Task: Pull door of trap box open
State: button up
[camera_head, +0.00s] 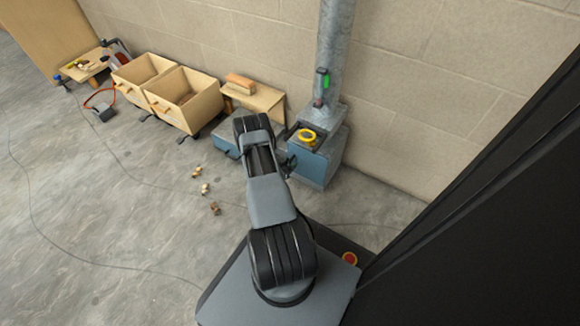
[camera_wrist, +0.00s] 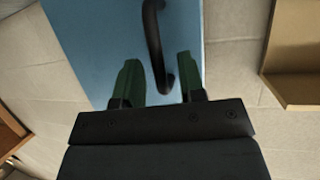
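The trap box (camera_head: 312,165) stands against the block wall under a round metal duct, its front blue. In the wrist view its blue door (camera_wrist: 95,50) fills the upper middle, with a curved black handle (camera_wrist: 154,40). My gripper (camera_wrist: 161,80) is open, with one green finger on each side of the handle's near end. Gaps show between the handle and both fingers, and I see no grip on it. The door looks closed. In the head view my arm reaches to the front of the box and hides most of the gripper.
A yellow ring (camera_head: 307,137) lies on the box top beside the metal duct (camera_head: 333,55). A wooden bench (camera_head: 259,100) and open wooden drawers (camera_head: 186,98) stand to the left. Small pieces (camera_head: 205,188) lie on the floor, which is otherwise mostly clear. A dark panel is at right.

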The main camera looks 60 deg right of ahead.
jog(key=shift+s+d+f, duration=0.1)
jog(key=shift+d, duration=0.25)
grip_shut()
dwell(0.4)
